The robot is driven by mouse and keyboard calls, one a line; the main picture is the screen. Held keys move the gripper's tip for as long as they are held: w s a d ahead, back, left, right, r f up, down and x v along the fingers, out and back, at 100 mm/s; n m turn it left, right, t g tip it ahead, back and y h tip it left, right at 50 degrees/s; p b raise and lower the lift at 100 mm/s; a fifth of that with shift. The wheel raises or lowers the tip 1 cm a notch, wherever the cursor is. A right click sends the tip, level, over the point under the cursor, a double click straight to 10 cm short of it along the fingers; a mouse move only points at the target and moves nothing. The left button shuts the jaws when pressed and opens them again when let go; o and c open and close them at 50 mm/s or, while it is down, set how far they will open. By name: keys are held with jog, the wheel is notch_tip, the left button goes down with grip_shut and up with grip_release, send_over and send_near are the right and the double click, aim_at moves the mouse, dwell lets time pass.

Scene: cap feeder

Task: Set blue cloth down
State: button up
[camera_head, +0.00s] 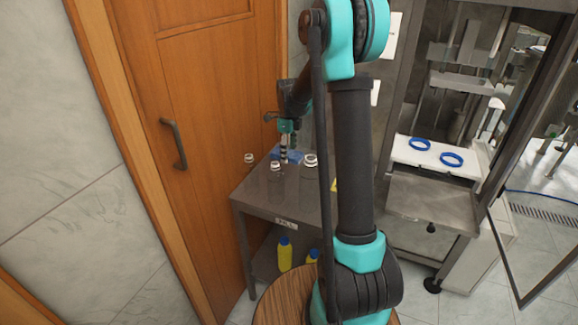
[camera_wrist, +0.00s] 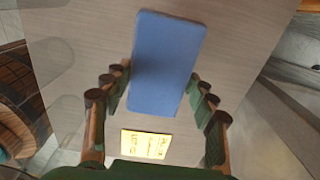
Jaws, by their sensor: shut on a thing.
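The blue cloth (camera_wrist: 168,50) is a flat folded rectangle between the two finger sets of my gripper (camera_wrist: 158,88) in the wrist view. My gripper is shut on it. In the head view, my gripper (camera_head: 285,150) points down over the far end of the grey steel table (camera_head: 290,207), with the blue cloth (camera_head: 293,155) at its tip. My fingers partly hide the cloth there. I cannot tell whether the cloth touches the tabletop.
Clear bottles with white tops (camera_head: 249,158) stand around the gripper. A yellow label (camera_wrist: 146,145) lies on the tabletop near the cloth. A wooden door (camera_head: 205,100) is at left. A steel machine with blue rings (camera_head: 452,159) stands at right. The table's front is clear.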

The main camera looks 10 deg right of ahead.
aim_at(288, 171)
jog(key=shift+f, duration=3.05)
jog(key=shift+f, duration=0.15)
jog(key=o, duration=1.2)
notch_tip(288, 171, up, 12)
jog(key=shift+r, duration=0.15)
